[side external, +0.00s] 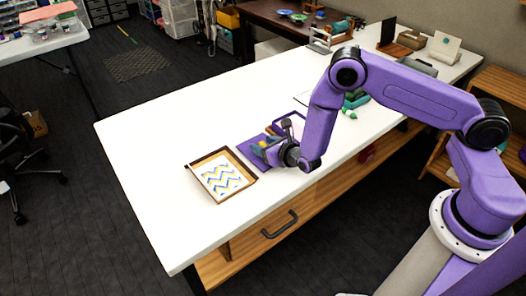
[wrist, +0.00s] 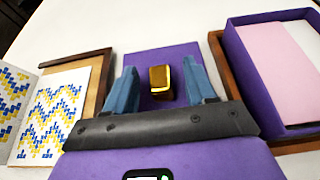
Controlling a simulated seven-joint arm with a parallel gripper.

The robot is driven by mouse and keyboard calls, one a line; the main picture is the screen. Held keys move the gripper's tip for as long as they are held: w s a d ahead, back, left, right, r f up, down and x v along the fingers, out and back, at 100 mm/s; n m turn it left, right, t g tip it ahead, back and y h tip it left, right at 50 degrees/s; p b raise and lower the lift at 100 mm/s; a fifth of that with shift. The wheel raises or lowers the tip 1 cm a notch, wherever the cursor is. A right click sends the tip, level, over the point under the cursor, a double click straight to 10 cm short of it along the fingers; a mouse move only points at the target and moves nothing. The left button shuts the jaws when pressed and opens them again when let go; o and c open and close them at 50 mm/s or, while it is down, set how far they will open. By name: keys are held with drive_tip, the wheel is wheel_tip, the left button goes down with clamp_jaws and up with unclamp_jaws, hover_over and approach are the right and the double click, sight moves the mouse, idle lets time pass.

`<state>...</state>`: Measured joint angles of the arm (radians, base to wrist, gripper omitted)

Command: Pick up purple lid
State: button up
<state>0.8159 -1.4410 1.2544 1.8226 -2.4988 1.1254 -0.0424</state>
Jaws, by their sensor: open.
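The purple lid (wrist: 155,58) is a flat purple panel with a shiny gold knob (wrist: 160,82). It lies on the white table in the middle of the wrist view. In the side external view, the lid (side external: 253,154) is partly hidden by my gripper (side external: 270,146). In the wrist view, my gripper (wrist: 161,80) is open above the lid, with one blue finger on each side of the knob. A gap shows between the knob and both fingers. I cannot tell how far the fingertips are above the lid.
A wooden-sided purple box (wrist: 248,70) with a pink interior stands right of the lid. A wooden tray (wrist: 103,68) with a blue and yellow zigzag sheet (wrist: 48,115) is at the left. Green items (side external: 355,99) lie farther back. The white table (side external: 190,120) has free room at left.

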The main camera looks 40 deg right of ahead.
clamp_jaws()
drive_tip(key=shift+r, duration=0.2)
